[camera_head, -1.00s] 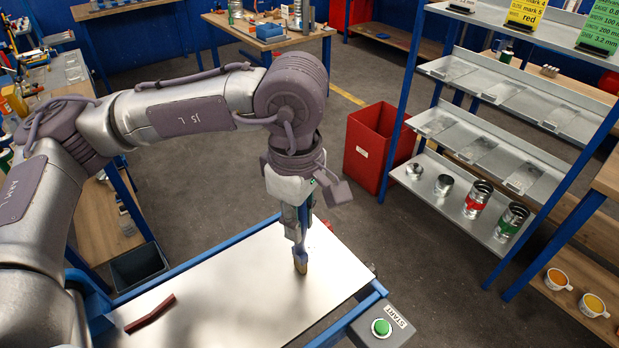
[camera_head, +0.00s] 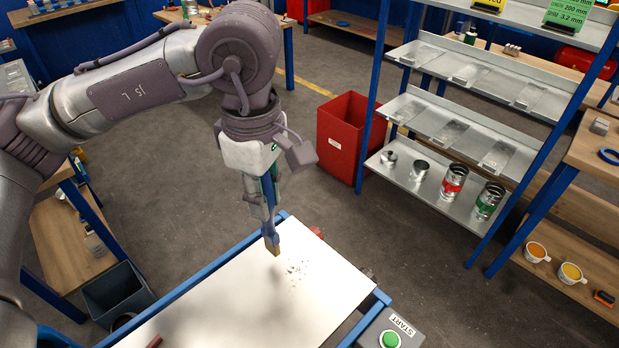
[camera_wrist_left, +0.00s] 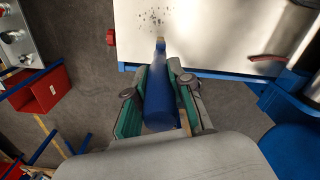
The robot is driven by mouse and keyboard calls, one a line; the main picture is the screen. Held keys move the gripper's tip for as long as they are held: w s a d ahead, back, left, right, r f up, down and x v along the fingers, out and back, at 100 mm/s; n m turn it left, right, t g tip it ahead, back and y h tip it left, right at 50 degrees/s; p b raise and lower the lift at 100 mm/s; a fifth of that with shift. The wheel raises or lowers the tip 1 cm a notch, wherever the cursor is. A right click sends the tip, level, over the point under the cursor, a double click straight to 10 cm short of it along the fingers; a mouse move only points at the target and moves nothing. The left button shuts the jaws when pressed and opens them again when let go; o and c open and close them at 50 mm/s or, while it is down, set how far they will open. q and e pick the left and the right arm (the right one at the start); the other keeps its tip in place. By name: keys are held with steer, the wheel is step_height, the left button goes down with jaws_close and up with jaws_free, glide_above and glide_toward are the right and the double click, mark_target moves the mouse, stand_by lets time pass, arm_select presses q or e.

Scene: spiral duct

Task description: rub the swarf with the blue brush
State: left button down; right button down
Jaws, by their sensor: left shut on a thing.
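The swarf (camera_head: 296,270) is a small scatter of dark specks on the pale table top (camera_head: 230,300), near its far edge in the head view. It also shows at the top of the left wrist view (camera_wrist_left: 153,17). My left gripper (camera_head: 266,205) is shut on the blue brush (camera_head: 270,232), which points down with its tan bristles (camera_head: 274,249) just left of the swarf. In the left wrist view the brush's blue handle (camera_wrist_left: 158,100) lies between the green finger pads. I cannot tell whether the bristles touch the table. My right gripper is not in view.
A grey box with a green START button (camera_head: 390,339) stands at the table's near right corner. A red bin (camera_head: 346,135) is on the floor beyond. A shelf rack (camera_head: 450,190) with cans is at right. A dark red stick (camera_head: 154,341) lies at lower left.

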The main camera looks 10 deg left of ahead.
arm_select(q)
steer(key=shift+s+d+r+p, duration=0.1)
steer(key=shift+r+p, duration=0.1)
steer(key=shift+r, duration=0.35)
steer(key=shift+s+d+r+p, duration=0.1)
steer(key=shift+r+p, duration=0.05)
steer(key=shift+r, duration=0.35)
steer(key=shift+w+a+r+p, duration=0.15)
steer(key=shift+a+r+p, duration=0.1)
steer(key=shift+r, duration=0.25)
steer(key=shift+w+a+r+p, duration=0.15)
steer(key=shift+r+p, duration=0.1)
steer(key=shift+r, duration=0.2)
steer(key=shift+s+d+r, duration=0.15)
steer(key=shift+d+r, duration=0.05)
steer(key=shift+r, duration=0.2)
steer(key=shift+a, duration=0.15)
